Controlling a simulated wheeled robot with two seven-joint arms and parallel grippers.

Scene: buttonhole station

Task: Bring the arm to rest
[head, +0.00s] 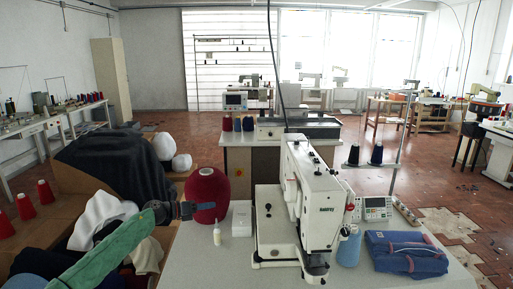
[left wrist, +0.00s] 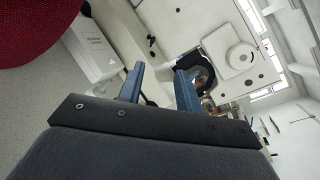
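My left arm, with a green sleeve, comes in from the lower left in the head view. The red ball fills that view's upper left corner, outside the fingers. My right gripper is in neither view.
A white buttonhole machine (head: 320,205) stands on the pale table (head: 205,270), with a white box (head: 241,217), small bottle (head: 217,234), blue thread cone (head: 349,248) and folded blue garment (head: 405,253). Piled cloth (head: 115,165) and red cones (head: 45,192) lie left.

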